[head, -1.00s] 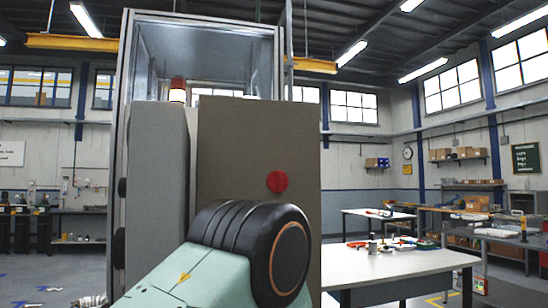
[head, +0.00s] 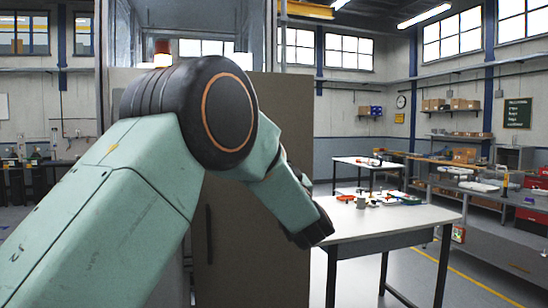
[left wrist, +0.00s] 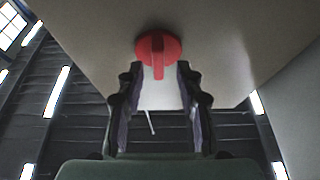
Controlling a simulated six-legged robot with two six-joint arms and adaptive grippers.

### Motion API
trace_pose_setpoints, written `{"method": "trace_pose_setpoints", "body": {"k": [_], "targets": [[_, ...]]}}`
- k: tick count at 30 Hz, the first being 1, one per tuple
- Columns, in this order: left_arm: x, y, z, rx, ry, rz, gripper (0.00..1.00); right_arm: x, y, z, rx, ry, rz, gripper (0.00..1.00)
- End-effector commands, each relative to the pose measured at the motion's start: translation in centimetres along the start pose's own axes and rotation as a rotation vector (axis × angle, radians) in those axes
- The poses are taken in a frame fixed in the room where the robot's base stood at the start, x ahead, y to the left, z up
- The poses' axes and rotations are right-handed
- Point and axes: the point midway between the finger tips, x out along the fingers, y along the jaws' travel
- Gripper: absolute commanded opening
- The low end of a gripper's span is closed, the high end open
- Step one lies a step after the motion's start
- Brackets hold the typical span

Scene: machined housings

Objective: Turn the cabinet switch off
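The red round switch (left wrist: 158,46) has a raised bar handle and sits on the pale cabinet panel (left wrist: 95,35) in the left wrist view. The bar points down in that picture. My left gripper (left wrist: 160,70) is open, with its two dark fingertips on either side of the lower end of the bar. I cannot tell whether they touch it. In the head view my left arm crosses in front of the grey-brown cabinet (head: 265,245) and hides the switch. My right gripper is not in view.
A white table (head: 390,218) with small tools and parts stands just right of the cabinet. Further workbenches and shelves (head: 465,135) line the right wall. Open floor (head: 400,275) shows around the table legs.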

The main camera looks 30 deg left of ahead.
Motion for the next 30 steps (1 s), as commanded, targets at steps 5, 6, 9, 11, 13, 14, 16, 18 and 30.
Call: {"method": "trace_pose_setpoints", "body": {"k": [5,6,9,11,13,14,16,18,30], "targets": [[1.7,0.2,-0.1,-0.001,0.0,0.003,0.36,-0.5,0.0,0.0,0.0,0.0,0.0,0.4],[1.9,0.2,-0.1,-0.001,0.0,0.002,0.36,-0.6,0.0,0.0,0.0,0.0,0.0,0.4],[2.1,0.2,0.0,0.0,0.0,0.002,0.36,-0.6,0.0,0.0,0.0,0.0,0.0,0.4],[2.1,0.2,0.0,0.0,0.0,0.003,0.36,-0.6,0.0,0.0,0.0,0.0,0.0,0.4],[2.1,0.2,0.0,0.0,0.0,0.003,0.36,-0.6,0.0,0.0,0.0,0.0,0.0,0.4],[2.1,0.2,0.0,0.0,0.0,0.003,0.36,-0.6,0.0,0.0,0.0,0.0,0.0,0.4],[2.1,0.2,0.0,0.0,0.0,0.003,0.33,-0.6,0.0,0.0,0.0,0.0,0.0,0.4],[2.1,0.2,0.0,0.0,0.0,0.003,0.27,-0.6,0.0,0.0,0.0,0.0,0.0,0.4],[2.1,0.2,0.0,0.0,0.001,0.003,0.0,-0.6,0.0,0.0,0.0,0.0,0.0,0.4]]}}
